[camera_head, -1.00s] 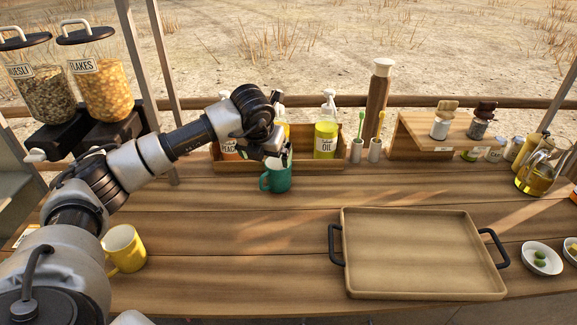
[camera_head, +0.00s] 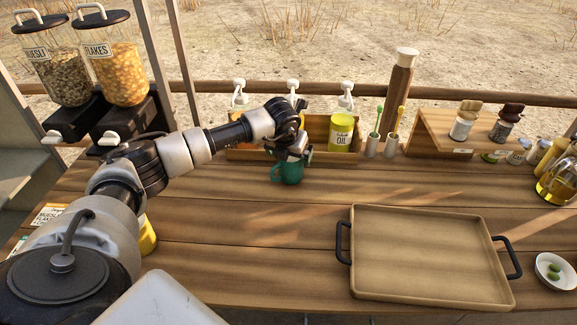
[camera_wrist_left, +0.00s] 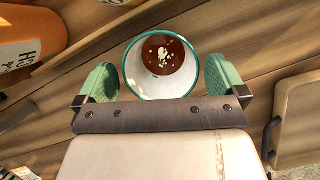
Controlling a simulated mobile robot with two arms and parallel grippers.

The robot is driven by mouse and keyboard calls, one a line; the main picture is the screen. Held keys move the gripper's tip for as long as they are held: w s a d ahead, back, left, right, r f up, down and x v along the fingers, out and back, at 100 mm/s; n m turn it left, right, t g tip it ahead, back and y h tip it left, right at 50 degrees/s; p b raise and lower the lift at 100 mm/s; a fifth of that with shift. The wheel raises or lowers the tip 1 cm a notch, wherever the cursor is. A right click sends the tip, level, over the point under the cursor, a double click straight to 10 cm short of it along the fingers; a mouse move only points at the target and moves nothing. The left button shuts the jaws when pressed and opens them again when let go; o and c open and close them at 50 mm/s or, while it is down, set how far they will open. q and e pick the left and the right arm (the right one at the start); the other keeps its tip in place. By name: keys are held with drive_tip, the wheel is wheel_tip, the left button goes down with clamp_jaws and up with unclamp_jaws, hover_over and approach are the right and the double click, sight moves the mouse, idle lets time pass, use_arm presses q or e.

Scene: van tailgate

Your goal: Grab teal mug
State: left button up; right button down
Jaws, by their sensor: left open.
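The teal mug (camera_head: 287,172) stands upright on the wooden counter, in front of the bottle rack. In the left wrist view the mug (camera_wrist_left: 160,92) shows from above, white inside with a brown drink and pale bits in it. My left gripper (camera_head: 297,155) is over the mug in the head view and hides part of its top. In the left wrist view the open green fingers (camera_wrist_left: 160,82) are on either side of the mug, with a small gap on each side. My right gripper is not in view.
A wooden rack (camera_head: 262,152) with pump bottles stands just behind the mug. An empty wooden tray (camera_head: 425,255) lies to the right. A yellow mug (camera_head: 148,238) is partly hidden behind my left arm. The counter between mug and tray is clear.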

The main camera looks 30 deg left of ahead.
use_arm(q)
drive_tip(key=shift+x, duration=0.85)
drive_tip(key=shift+c, duration=0.5)
drive_tip(key=c, duration=0.8)
drive_tip(key=shift+r, duration=0.1)
